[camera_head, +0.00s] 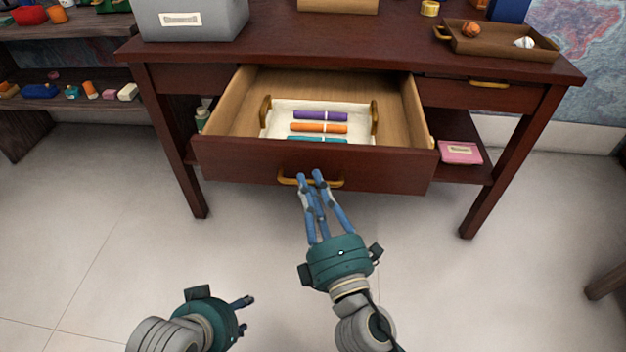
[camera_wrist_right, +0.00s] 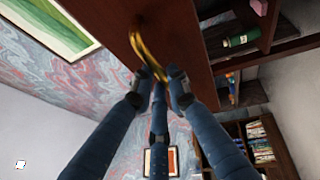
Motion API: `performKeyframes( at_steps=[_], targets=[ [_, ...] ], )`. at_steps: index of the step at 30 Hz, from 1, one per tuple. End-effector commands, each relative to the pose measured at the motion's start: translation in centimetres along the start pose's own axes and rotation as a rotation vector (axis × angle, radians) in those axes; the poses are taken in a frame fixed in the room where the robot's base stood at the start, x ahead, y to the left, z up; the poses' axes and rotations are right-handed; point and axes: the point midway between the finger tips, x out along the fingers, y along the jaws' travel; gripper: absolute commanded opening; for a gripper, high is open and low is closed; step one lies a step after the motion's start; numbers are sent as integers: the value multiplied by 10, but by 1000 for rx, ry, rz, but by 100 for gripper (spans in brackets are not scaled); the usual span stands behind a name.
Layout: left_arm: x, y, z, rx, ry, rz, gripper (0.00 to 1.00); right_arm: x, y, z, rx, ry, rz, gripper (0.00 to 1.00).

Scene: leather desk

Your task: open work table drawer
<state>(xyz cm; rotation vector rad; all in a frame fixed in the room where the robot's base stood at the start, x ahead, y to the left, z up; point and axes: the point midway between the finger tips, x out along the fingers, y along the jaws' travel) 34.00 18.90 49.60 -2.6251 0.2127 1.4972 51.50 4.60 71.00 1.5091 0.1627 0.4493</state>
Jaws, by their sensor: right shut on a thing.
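The dark wood work table (camera_head: 400,45) has its wide middle drawer (camera_head: 225,160) pulled well out. Inside it is a cream tray (camera_head: 282,120) with brass handles, holding purple, orange and teal rolled items. My right gripper (camera_head: 312,177) is at the brass handle (camera_head: 290,181) on the drawer front, with its blue fingers shut on it. In the right wrist view the fingers (camera_wrist_right: 160,80) close around the curved brass handle (camera_wrist_right: 148,50). My left gripper (camera_head: 246,315) is low at the left, away from the table and apart from everything; its fingers are only partly visible.
A narrower drawer (camera_head: 470,95) at the right is shut. A pink box (camera_head: 460,152) lies on the lower shelf. A grey bin (camera_head: 190,22) and a wooden tray (camera_head: 500,43) stand on the tabletop. The floor before the table is clear.

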Motion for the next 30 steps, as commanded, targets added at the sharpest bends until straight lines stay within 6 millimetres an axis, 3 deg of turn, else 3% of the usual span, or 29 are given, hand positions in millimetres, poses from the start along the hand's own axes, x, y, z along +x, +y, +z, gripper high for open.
performKeyframes(
  at_steps=[11,12,15,23,30],
  targets=[
    [0,0,-2,0,6,1,40,-1,-1,1,-3,-3,-3,0],
    [0,0,-2,0,7,0,40,-1,-1,1,-3,-3,-3,21],
    [0,0,-2,0,7,0,40,-1,-1,1,-2,-3,-2,35],
    [0,1,0,-1,2,1,40,-1,0,0,-1,-1,0,35],
    [0,0,0,-1,2,1,40,3,23,2,-4,1,9,35]
  ],
)
